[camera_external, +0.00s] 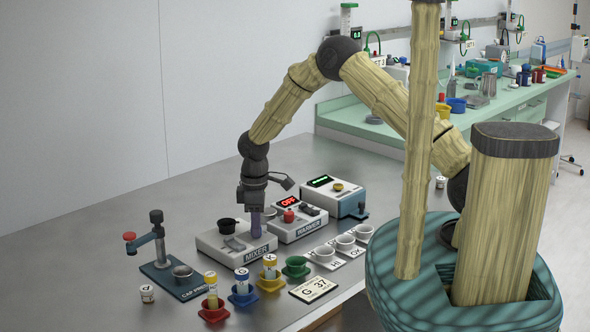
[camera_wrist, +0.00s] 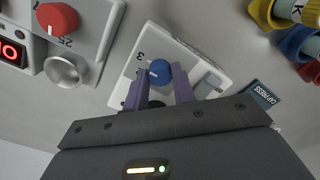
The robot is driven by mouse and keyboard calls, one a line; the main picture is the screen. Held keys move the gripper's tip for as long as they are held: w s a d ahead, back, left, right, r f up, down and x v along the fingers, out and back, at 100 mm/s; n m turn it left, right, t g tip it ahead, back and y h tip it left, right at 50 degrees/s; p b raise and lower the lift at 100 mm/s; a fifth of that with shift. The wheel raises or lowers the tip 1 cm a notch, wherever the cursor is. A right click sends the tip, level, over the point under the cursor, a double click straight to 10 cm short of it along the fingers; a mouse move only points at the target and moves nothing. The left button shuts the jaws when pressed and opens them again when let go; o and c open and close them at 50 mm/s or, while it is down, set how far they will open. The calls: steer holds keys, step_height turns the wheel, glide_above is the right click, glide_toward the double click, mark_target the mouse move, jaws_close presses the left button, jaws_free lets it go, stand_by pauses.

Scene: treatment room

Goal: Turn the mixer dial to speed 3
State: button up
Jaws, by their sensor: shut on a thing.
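The mixer (camera_external: 228,257) is a low white box labelled MIXER on the steel table. It also shows in the wrist view (camera_wrist: 204,66), with its blue dial (camera_wrist: 157,68) and a printed 3 close to it. My gripper (camera_external: 257,231) comes down from above onto the mixer's right part. In the wrist view my gripper's purple fingers (camera_wrist: 160,80) are on either side of the blue dial, shut on it. The dial's white pointer mark is small, and I cannot tell which number it points to. The fingers hide the dial in the external view.
The warmer (camera_external: 297,229), with a red knob (camera_wrist: 57,18) and red display, stands close beside the mixer. The cap press (camera_external: 176,280) is at left. Coloured cups (camera_external: 242,297) and white cups (camera_external: 323,254) line the front. The table's back left is clear.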

steer(key=shift+a+r, duration=0.1)
steer(key=o, duration=1)
step_height(320, 180, up, 17)
steer(key=b, duration=0.2)
steer(key=shift+r, duration=0.15)
steer(key=shift+w, duration=0.1)
